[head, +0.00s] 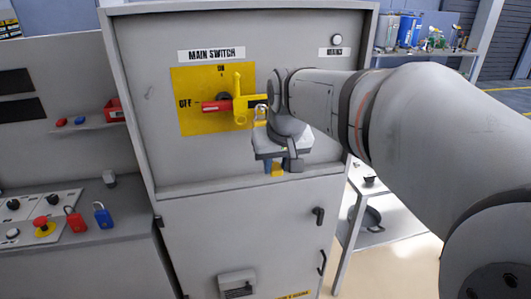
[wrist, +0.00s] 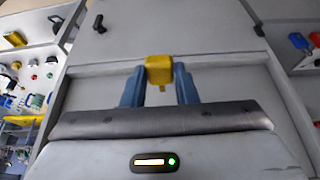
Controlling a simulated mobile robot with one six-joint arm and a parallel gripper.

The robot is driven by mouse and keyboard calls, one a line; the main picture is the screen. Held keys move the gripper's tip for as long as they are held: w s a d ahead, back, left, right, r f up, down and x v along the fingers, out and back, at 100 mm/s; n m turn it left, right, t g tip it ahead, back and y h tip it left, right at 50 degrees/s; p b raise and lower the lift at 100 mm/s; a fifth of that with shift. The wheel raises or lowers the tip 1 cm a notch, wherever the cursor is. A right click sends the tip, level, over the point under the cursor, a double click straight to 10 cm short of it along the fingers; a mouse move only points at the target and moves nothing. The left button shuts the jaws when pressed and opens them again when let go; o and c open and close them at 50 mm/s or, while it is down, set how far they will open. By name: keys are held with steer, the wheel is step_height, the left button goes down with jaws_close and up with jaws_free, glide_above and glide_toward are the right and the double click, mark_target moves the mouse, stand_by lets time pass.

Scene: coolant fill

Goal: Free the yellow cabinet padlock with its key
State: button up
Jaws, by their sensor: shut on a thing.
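My gripper (wrist: 160,80) is shut on a yellow block-like piece, which looks like the yellow key (wrist: 159,68), with a short stub below it. The blue fingers press it from both sides. In the head view, the yellow piece (head: 278,170) shows at the fingertips, under the grey gripper body and in front of the cabinet. The metal shackle of a padlock (head: 260,111) shows at the yellow switch handle, just above my gripper. The padlock's body is mostly hidden behind my gripper, so its colour is unclear. I see no contact between key and padlock.
A red padlock (head: 75,219) and a blue padlock (head: 103,215) are on the left console. A shelf (head: 428,52) with containers is at the right. The cabinet's lower door (head: 230,240) has handles.

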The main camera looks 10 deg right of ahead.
steer(key=shift+s+r, duration=0.15)
steer(key=shift+r, duration=0.1)
steer(key=w+p, duration=0.2)
steer(key=w, duration=0.6)
steer(key=shift+w, duration=0.25)
stand_by(0.6)
steer(key=shift+w, duration=0.1)
stand_by(1.3)
steer(key=shift+s+b, duration=1)
steer(key=shift+s, duration=2.55)
